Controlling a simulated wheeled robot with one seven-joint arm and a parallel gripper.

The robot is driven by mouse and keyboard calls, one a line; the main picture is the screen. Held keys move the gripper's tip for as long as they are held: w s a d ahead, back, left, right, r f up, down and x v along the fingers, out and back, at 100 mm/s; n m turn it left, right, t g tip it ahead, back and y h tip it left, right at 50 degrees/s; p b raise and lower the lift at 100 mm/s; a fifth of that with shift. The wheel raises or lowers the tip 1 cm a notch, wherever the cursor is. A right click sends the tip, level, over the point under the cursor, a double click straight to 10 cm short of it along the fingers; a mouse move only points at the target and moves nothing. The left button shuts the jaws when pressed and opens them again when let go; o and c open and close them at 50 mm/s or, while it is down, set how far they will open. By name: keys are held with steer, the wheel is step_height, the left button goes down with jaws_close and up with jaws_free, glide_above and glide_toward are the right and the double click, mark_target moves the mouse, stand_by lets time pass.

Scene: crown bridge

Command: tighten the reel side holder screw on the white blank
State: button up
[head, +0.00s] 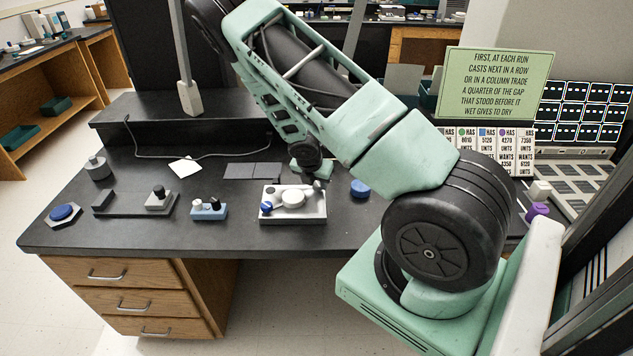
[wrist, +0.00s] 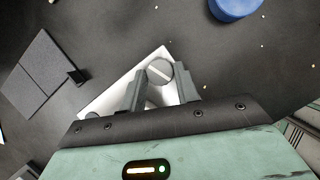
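The pale holder block (head: 312,212) stands near the front edge of the black bench, with a round white piece (head: 291,198) and a blue knob (head: 266,208) on top. A grey slotted screw (wrist: 160,72) sits at a corner of the block in the wrist view; it shows at the block's back right in the head view (head: 318,185). My gripper (wrist: 161,76) is over that corner, its two dark fingers apart with the screw head between or just beyond their tips. I see no clear grip on it. The fingers and my gripper body hide much of the block in the wrist view.
A blue disc (head: 360,187) lies right of the block. A small blue block with knobs (head: 209,210), a dark rail with a grey block (head: 160,200) and a blue knob on a base (head: 65,214) stand left. Flat grey tiles (head: 252,170) lie behind. A green sign (head: 497,83) stands right.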

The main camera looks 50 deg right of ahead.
steer(key=shift+c, duration=0.9)
